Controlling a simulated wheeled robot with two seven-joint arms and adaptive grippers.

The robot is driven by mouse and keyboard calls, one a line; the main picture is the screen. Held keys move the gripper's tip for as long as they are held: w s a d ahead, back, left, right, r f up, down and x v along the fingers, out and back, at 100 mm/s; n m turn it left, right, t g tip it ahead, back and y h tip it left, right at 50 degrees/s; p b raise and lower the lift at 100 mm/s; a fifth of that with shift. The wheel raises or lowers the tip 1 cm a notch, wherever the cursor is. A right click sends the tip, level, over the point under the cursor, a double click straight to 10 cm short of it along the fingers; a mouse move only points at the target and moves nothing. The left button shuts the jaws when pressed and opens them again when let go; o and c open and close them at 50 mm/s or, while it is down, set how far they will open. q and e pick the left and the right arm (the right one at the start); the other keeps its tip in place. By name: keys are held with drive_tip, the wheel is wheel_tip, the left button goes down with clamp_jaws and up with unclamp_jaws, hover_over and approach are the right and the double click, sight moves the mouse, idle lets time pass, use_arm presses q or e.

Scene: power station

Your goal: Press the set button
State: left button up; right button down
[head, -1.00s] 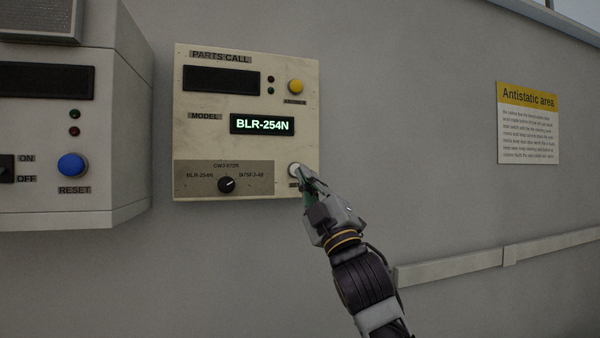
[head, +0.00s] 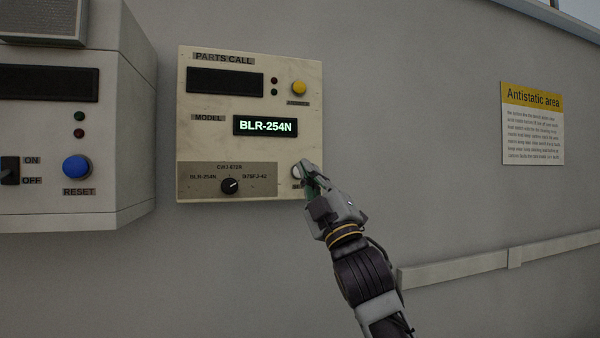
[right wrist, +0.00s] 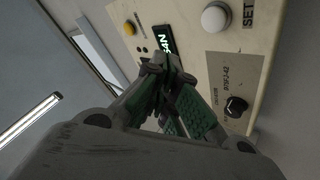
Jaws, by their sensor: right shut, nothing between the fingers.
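The parts call panel (head: 230,105) is a cream box on the wall, with a lit model display (head: 265,126) reading BLR-254N. The set button (head: 296,171) is white and round, at the panel's lower right; the gripper partly covers it in the head view. In the right wrist view the set button (right wrist: 215,17) shows whole, next to the SET label. My right gripper (head: 307,168) is shut and empty, its tips close to the button. In the right wrist view the gripper's tips (right wrist: 158,68) are off to one side of the button. My left gripper is not in view.
A black selector knob (head: 229,186) and a yellow button (head: 299,88) are on the same panel. A grey box with a blue reset button (head: 77,168) stands at the left. An antistatic sign (head: 533,124) and a rail (head: 470,265) are on the wall at the right.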

drive_tip(key=w+a+p, duration=0.1)
drive_tip(key=w+a, duration=0.1)
drive_tip(key=w, duration=0.4)
drive_tip(key=shift+w, duration=0.4)
drive_tip(key=shift+w+a+p, duration=0.35)
drive_tip(key=shift+w+a, duration=0.05)
drive_tip(key=shift+w, duration=0.45)
idle(2.9)
drive_tip(key=shift+s, duration=0.15)
drive_tip(key=shift+s+d, duration=0.25)
drive_tip(key=shift+s, duration=0.4)
drive_tip(key=shift+s+f, duration=0.1)
idle(0.3)
drive_tip(key=shift+s+d+b, duration=0.2)
drive_tip(key=shift+s+d, duration=0.05)
drive_tip(key=shift+s, duration=0.5)
drive_tip(key=shift+s+d+b, duration=0.15)
drive_tip(key=shift+s+d, duration=0.15)
drive_tip(key=shift+s, duration=0.5)
drive_tip(key=shift+s+d+b, duration=0.2)
drive_tip(key=shift+s+d, duration=0.05)
drive_tip(key=shift+s, duration=0.5)
drive_tip(key=shift+w, duration=0.1)
